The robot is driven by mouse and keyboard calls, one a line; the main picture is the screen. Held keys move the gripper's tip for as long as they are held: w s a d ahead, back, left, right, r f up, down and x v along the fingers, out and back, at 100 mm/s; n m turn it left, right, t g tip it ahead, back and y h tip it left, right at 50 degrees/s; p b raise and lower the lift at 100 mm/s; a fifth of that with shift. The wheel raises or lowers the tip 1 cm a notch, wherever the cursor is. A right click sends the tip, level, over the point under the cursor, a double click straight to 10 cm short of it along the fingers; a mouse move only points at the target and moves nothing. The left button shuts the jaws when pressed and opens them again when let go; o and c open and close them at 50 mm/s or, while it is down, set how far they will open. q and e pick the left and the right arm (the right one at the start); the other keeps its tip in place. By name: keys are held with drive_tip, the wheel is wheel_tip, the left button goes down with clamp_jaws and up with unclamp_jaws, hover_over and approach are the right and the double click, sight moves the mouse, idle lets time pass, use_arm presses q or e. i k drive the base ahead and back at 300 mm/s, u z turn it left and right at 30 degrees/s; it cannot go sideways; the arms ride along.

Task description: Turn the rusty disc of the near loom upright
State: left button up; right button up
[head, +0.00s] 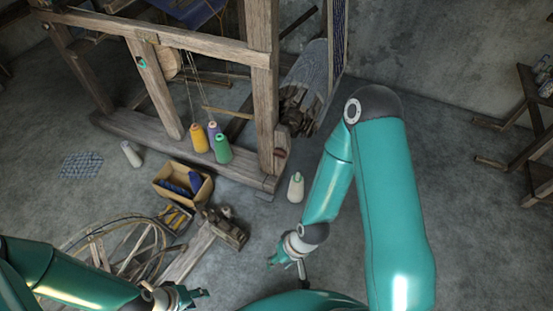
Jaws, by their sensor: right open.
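The near loom is a wooden frame (200,36) with upright posts and a low base beam. A small reddish-brown disc (280,153) shows low on its right front upright (264,110); its exact turn is too small to tell. My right gripper (274,261) is open and empty, low over the floor, below and apart from the disc. My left gripper (200,293) is at the bottom edge, left of the right one and far from the disc; its fingers are too small to read.
A white cone (296,187) stands on the floor below the disc. A cardboard box (183,197) and a spinning wheel (125,250) lie left. A wooden rack (520,150) stands right.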

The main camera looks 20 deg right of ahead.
sight(280, 153)
drive_tip(key=i, duration=0.75)
drive_tip(key=u, duration=0.2)
drive_tip(key=k, duration=0.75)
drive_tip(key=z, duration=0.25)
drive_tip(key=i, duration=0.85)
drive_tip(key=u, duration=0.1)
